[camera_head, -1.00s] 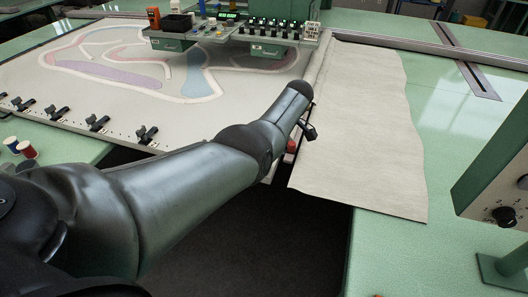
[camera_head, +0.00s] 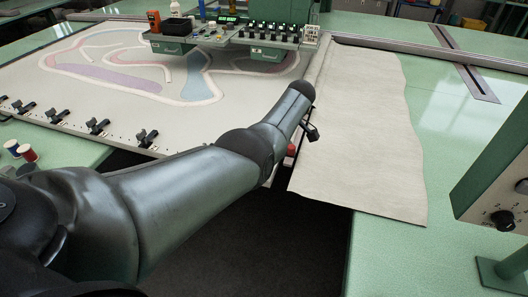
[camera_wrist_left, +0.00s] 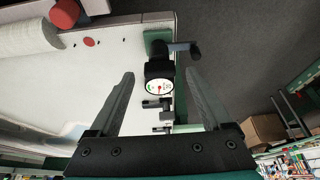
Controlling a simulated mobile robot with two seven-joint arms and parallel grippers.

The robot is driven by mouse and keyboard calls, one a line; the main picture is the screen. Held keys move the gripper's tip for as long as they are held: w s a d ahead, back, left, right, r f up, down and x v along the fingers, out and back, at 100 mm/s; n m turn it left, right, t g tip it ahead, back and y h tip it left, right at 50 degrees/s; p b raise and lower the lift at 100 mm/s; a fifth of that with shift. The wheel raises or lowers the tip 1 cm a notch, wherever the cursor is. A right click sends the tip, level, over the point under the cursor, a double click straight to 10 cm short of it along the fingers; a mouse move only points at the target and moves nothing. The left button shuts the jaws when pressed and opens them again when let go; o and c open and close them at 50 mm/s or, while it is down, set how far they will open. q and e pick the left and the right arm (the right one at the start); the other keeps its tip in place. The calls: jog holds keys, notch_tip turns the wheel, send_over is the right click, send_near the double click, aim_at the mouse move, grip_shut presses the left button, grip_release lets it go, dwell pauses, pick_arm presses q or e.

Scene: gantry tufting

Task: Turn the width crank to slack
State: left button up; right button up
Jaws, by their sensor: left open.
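The crank shows in the left wrist view as a black crank arm and handle (camera_wrist_left: 186,49) at a green block on the frame's corner. Beside it is a black housing with a round white dial (camera_wrist_left: 159,87) that has green and red marks and a red needle. My left gripper (camera_wrist_left: 160,76) is open, its two fingers apart on either side of the dial in that view. The fingers do not appear to touch the crank. In the head view my left arm reaches over the frame's near right corner and hides the crank and most of the gripper. My right gripper is not in view.
The stretched cloth (camera_head: 110,75) with its tufted pattern lies left, with several black clamps (camera_head: 98,126) along its near edge. A loose cloth sheet (camera_head: 358,120) hangs right of the arm. A control box (camera_head: 500,180) stands far right. Dark floor shows below.

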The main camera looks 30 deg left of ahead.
pick_arm(q)
jog(key=p+v, duration=0.2)
jog(key=v, duration=1.2)
jog(key=shift+d, duration=0.1)
